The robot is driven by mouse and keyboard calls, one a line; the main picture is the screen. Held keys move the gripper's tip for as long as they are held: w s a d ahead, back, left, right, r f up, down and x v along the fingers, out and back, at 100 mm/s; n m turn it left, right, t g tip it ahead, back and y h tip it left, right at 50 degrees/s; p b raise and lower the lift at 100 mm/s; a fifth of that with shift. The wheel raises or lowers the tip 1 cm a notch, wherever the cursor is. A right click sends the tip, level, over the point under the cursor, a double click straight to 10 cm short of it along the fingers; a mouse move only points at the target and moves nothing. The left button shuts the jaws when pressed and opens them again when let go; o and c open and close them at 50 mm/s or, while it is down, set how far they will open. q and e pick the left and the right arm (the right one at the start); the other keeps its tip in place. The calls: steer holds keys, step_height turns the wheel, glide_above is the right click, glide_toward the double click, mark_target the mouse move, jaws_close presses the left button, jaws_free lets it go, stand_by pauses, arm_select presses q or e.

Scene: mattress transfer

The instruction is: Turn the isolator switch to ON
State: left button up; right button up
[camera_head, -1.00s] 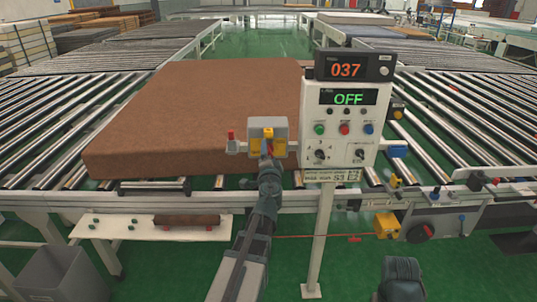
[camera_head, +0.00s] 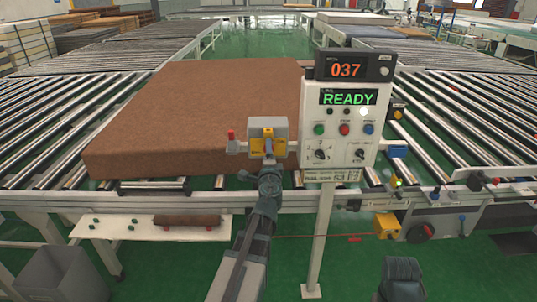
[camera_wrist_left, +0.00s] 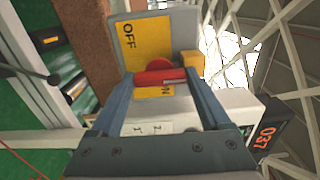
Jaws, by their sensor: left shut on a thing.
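The isolator switch (camera_head: 281,128) is a grey box with a yellow plate, left of the control panel. Its red handle (camera_wrist_left: 160,77) shows in the left wrist view, lying across between my fingers. The plate (camera_wrist_left: 140,42) reads OFF above the handle, and an ON label (camera_wrist_left: 160,91) is partly covered below it. My left gripper (camera_head: 268,157) is at the front of the switch, shut on the red handle. The control panel (camera_head: 340,150) has a green display (camera_head: 348,97) reading READY. My right gripper is not visible; only a dark part of my right arm shows at bottom right.
A large brown mattress (camera_head: 195,115) lies on the roller conveyor (camera_head: 35,120) behind and left of the switch. An orange 037 display (camera_head: 346,69) tops the panel. A yellow box with a red knob (camera_head: 420,232) sits at lower right. A grey bin (camera_head: 62,275) stands bottom left.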

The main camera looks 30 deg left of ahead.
arm_select(q)
steer(key=o, duration=1.2)
